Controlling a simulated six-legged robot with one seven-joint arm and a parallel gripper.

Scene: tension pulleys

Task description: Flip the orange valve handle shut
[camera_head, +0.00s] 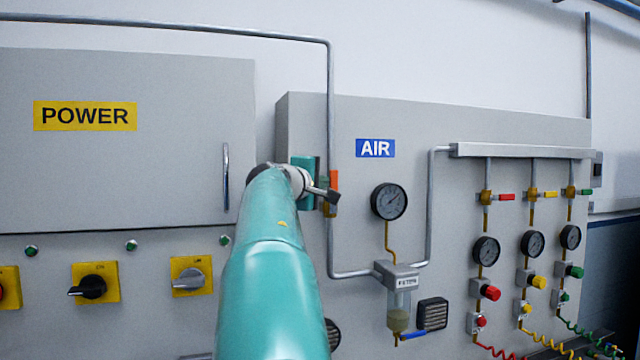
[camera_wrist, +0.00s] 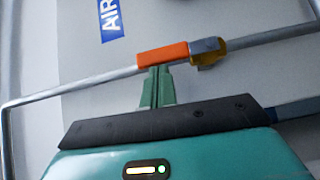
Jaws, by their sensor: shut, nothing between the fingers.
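The orange valve handle (camera_wrist: 162,54) lies along the grey pipe (camera_wrist: 90,87) in the wrist view, beside the brass valve body (camera_wrist: 207,52). In the head view the handle (camera_head: 334,180) stands upright along the vertical pipe, left of the AIR sign, partly hidden by my arm. My gripper (camera_wrist: 157,72) is shut and empty, with its green fingertips right at the handle's near edge. I cannot tell whether they touch it. In the head view my gripper (camera_head: 322,182) is mostly hidden behind my wrist.
A pressure gauge (camera_head: 388,201) and a filter unit (camera_head: 399,290) sit right of the handle. The POWER cabinet (camera_head: 130,165) with its vertical door handle is at the left. Several red, yellow and green valves and coiled hoses are at the far right.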

